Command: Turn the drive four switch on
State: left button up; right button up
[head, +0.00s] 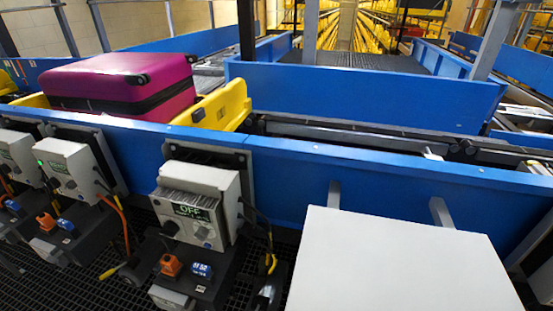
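A light grey drive control box (197,205) is mounted on the blue conveyor side, left of centre. Its display (191,212) reads OFF. A black rotary knob (170,229) sits at its lower left and a grey round knob (201,233) at its lower right. A second control box (70,166) to its left shows a small green light. A third box (14,152) is at the left edge. I cannot read which box is drive four. Neither of my grippers can be made out in the head view.
A white flat-topped block (400,265) stands at front right. A magenta suitcase (120,78) lies in a yellow tray (232,104) on the conveyor behind the blue side wall (330,165).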

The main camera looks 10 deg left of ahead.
aim_at(171, 229)
jog(key=k+j+u, duration=0.1)
jog(key=j+u, duration=0.6)
jog(key=u, duration=0.15)
jog(key=k, duration=0.05)
